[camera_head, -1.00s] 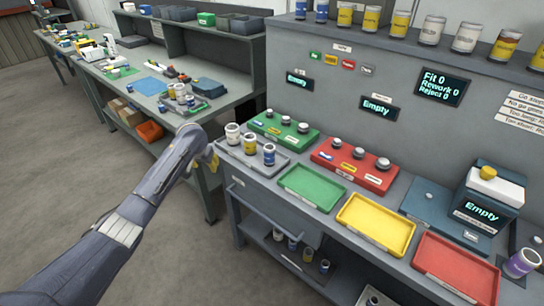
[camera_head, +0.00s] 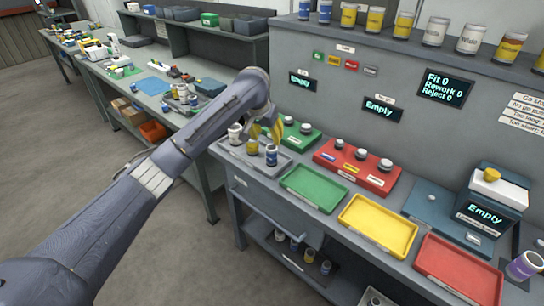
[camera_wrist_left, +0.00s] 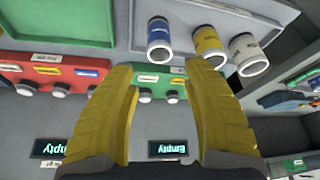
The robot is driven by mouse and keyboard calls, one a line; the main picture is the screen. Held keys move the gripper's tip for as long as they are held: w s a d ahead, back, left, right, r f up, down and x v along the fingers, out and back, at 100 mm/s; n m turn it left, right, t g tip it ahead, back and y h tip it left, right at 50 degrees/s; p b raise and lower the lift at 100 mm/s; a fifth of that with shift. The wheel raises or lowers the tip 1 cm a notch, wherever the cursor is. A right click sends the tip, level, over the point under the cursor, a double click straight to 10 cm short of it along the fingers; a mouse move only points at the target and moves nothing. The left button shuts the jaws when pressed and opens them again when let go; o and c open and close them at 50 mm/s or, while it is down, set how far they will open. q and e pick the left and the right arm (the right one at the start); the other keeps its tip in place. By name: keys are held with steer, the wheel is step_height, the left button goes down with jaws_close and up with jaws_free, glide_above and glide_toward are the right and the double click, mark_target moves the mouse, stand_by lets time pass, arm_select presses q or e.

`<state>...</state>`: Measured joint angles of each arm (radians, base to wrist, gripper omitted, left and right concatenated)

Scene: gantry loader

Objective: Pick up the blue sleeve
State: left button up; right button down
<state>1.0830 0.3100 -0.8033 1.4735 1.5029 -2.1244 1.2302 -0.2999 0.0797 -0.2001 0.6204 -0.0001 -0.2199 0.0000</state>
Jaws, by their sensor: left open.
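The blue sleeve (camera_head: 271,156) stands upright at the right end of a row on the grey tray (camera_head: 236,157), with a yellow one (camera_head: 252,146) and a white one (camera_head: 235,134) beside it. My left gripper (camera_head: 267,131) is above the tray's far side, close to the sleeves but apart from them. In the left wrist view the picture is inverted; the open, empty yellow fingers (camera_wrist_left: 160,72) point toward the blue sleeve (camera_wrist_left: 159,42), which shows beyond and between the tips. My right gripper is not in view.
Green (camera_head: 313,188), yellow (camera_head: 377,226) and red (camera_head: 458,272) empty trays line the bench front. A green fixture block (camera_head: 308,141) and a red one (camera_head: 356,172) with knobs stand behind.

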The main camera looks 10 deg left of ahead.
mark_target(273, 155)
arm_select(q)
steer(key=x, duration=1.3)
steer(key=shift+f, duration=0.25)
steer(key=shift+c, duration=0.6)
jaws_close()
